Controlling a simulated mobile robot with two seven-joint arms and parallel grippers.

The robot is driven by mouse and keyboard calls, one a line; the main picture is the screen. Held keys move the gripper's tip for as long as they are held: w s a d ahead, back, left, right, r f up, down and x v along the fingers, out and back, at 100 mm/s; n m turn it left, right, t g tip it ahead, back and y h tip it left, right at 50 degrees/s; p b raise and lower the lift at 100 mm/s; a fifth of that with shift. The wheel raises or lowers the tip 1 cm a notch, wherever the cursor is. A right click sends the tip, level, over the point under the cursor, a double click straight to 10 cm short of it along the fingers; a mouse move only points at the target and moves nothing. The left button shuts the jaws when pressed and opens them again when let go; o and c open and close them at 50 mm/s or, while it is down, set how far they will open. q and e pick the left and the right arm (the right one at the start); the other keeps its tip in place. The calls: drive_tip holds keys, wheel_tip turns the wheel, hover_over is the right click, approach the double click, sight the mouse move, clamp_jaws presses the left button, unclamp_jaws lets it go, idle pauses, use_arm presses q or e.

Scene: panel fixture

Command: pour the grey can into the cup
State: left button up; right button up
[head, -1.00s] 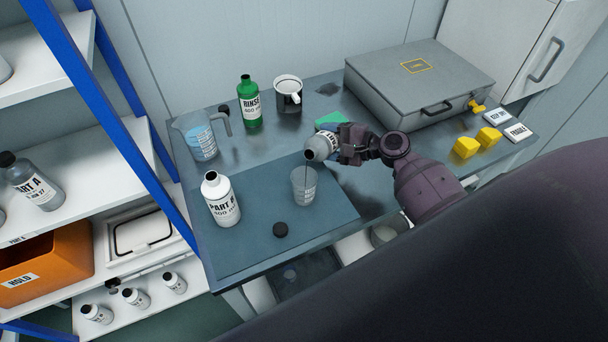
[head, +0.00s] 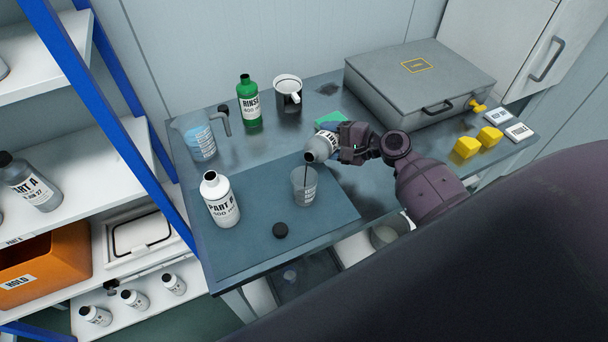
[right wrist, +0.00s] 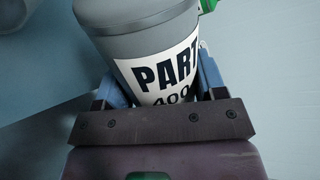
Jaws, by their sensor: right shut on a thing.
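The grey can (head: 325,144), with a white label, is tilted, its mouth down to the left above the cup. A thin dark stream runs from its mouth into the clear cup (head: 304,188), which stands upright on the mat (head: 265,225) with grey contents showing through its wall. My right gripper (head: 346,146) is shut on the can; in the right wrist view the fingers (right wrist: 155,92) hold it on both sides, with "PART" and "400" on its label (right wrist: 168,68). The can's mouth is hidden in that view. My left gripper is not in view.
A grey case (head: 410,85) and yellow blocks (head: 467,148) are at right.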

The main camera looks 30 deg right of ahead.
sight(332, 133)
drive_tip(key=shift+r, duration=0.35)
drive_tip(key=shift+r, duration=0.15)
drive_tip(key=shift+s+a+r+n+h+p, duration=0.1)
drive_tip(key=shift+a+r+n+h+p, duration=0.15)
drive_tip(key=shift+r+n+p, duration=0.4)
idle(0.4)
drive_tip(key=shift+r+p, duration=0.4)
drive_tip(key=shift+r, duration=0.1)
idle(0.4)
idle(0.5)
drive_tip(key=shift+n, duration=0.25)
idle(0.4)
